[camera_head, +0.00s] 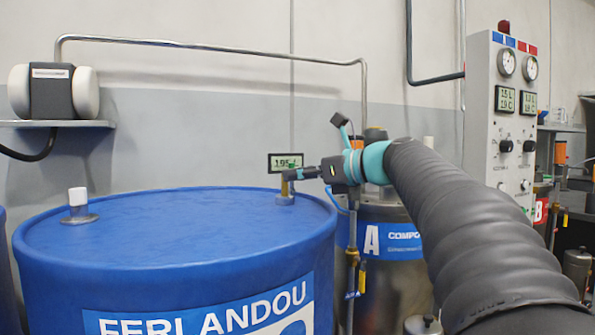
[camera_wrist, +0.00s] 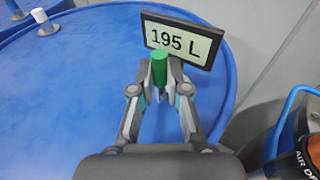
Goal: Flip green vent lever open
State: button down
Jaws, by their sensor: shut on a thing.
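The green vent lever (camera_wrist: 159,68) shows in the wrist view as a short upright green cylinder, just in front of the level display. My gripper (camera_wrist: 160,92) is shut on it, with one finger on each side. The lever's lower part is hidden between the fingers. In the head view my gripper (camera_head: 291,175) reaches in from the right, at the brass vent fitting (camera_head: 285,190) on the far right rim of the blue drum (camera_head: 150,230). Only a small bit of green shows there, so the lever's angle is hard to tell.
The display (camera_wrist: 180,42) reads 195 L and stands close behind the fingertips. A white-capped fitting (camera_head: 78,203) is on the drum's left side. A steel tank (camera_head: 393,215) marked A and a gauge panel (camera_head: 500,120) stand at right. The drum top's middle is clear.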

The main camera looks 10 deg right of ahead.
jog(key=c, duration=1.4)
grip_release()
jog(key=v, duration=1.2)
